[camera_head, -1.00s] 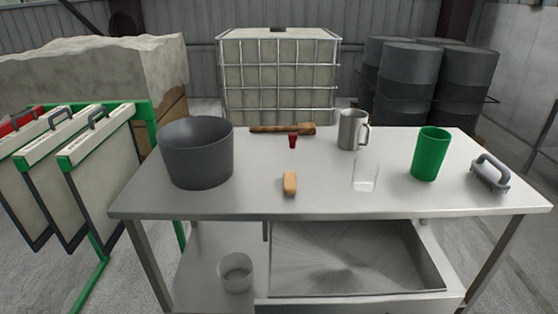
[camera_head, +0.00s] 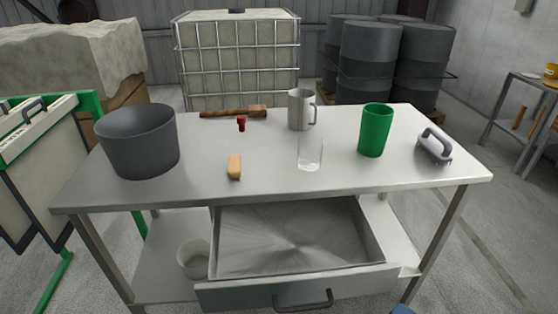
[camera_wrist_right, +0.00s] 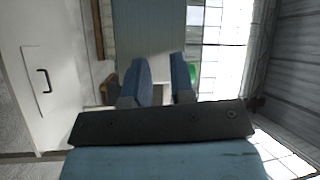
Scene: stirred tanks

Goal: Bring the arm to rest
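My right gripper shows in the right wrist view (camera_wrist_right: 160,78); its two blue fingers are apart with nothing held between them. In the head view only a small blue piece of my right arm or gripper shows at the bottom edge, right of the drawer (camera_head: 298,240). The drawer hangs open under the steel table (camera_head: 270,190) and looks empty. Its handle is at the front. My left gripper is in neither view.
On the table are a dark pot (camera_head: 138,142), mallet (camera_head: 235,112), red item (camera_head: 241,124), orange-tan block (camera_head: 234,167), metal jug (camera_head: 299,110), clear glass (camera_head: 310,155), green cup (camera_head: 376,130) and grey-handled brush (camera_head: 435,146). A bucket (camera_head: 193,259) is on the lower shelf.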

